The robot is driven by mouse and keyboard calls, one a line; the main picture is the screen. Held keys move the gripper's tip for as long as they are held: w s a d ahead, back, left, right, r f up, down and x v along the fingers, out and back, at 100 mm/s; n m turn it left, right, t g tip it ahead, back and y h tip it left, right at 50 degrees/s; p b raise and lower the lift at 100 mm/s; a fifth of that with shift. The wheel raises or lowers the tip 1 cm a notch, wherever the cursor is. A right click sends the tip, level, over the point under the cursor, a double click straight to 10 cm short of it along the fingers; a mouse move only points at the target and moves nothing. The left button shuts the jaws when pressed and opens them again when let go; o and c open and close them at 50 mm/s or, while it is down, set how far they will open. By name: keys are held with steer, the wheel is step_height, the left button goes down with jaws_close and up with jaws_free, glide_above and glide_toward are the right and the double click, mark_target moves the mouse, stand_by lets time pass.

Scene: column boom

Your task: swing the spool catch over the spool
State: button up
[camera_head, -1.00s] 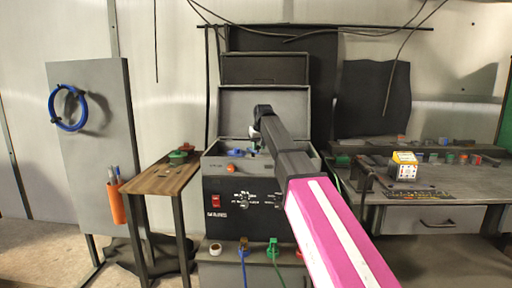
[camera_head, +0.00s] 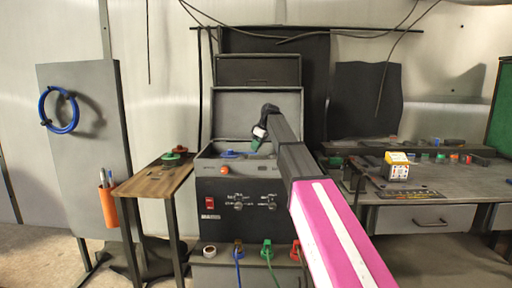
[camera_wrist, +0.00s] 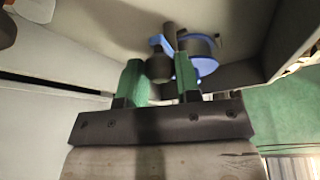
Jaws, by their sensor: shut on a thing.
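The blue spool (camera_wrist: 205,63) sits inside the open grey case, on a dark grey hub, in the upper middle of the wrist view. It also shows as a blue patch in the head view (camera_head: 231,154). The spool catch (camera_wrist: 159,66) has a dark rounded grip, with a grey post and a blue part behind it. My gripper (camera_wrist: 160,80) has its green fingers on either side of this grip and is shut on it. In the head view my gripper (camera_head: 257,141) is over the case, right of the spool. The exact contact is partly hidden.
The case (camera_head: 205,165) has a raised lid and a front panel with switches. A wooden side table (camera_head: 152,183) stands at left, and a workbench (camera_head: 440,190) with a yellow-white box (camera_head: 397,171) stands at right. Case walls lie close around my gripper.

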steer(key=shift+w+n, duration=0.3)
steer(key=shift+n, duration=0.3)
steer(key=shift+g, duration=0.3)
steer(key=o, duration=0.9)
steer(key=v, duration=1)
steer(key=shift+d+r, duration=0.2)
steer(key=shift+r, duration=0.15)
